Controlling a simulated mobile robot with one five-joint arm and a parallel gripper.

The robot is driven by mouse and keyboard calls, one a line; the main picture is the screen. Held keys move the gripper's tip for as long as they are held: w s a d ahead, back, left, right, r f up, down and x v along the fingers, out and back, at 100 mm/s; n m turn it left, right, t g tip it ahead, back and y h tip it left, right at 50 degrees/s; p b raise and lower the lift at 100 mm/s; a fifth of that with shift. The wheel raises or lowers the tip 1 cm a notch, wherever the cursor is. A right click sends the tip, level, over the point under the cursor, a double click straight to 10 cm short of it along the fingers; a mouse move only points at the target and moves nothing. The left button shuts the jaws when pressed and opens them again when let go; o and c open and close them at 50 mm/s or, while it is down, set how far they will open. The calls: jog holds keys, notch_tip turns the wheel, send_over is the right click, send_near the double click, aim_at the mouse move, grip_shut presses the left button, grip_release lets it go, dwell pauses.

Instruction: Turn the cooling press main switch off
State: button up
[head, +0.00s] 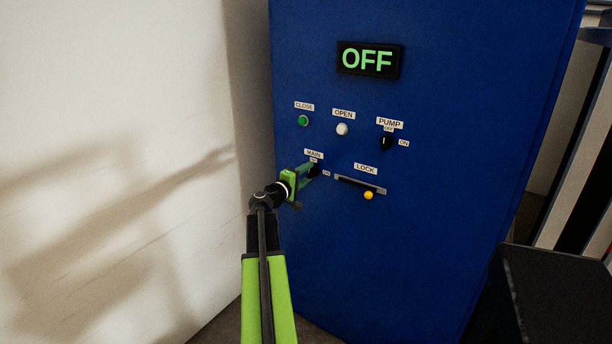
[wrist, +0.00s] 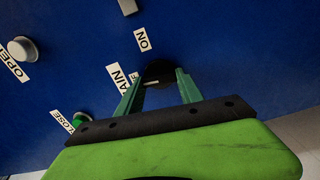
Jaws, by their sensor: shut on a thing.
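The main switch is a dark round knob (head: 313,172) low on the left of the blue press panel, under the MAIN label (head: 313,154). It also shows in the wrist view (wrist: 158,71). My gripper (head: 310,171) is at it, with its green fingers one on each side, shut on the knob. In the wrist view a pale mark on the knob points left, toward the MAIN label and the partly hidden small label beside it. The ON label (wrist: 143,40) is clear of the fingers. The display (head: 368,60) reads OFF in green.
The pump knob (head: 387,142), green close button (head: 303,120) and white open button (head: 342,129) are above. The lock slot with its yellow knob (head: 368,195) is to the right. A pale wall (head: 110,120) stands left; a dark box (head: 560,290) is at lower right.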

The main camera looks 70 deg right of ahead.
jog(key=shift+w+n, duration=0.1)
jog(key=shift+n, duration=0.5)
jog(key=o, duration=1.4)
jog(key=shift+a, duration=0.1)
jog(key=v, duration=1.7)
jog(key=shift+a, duration=0.15)
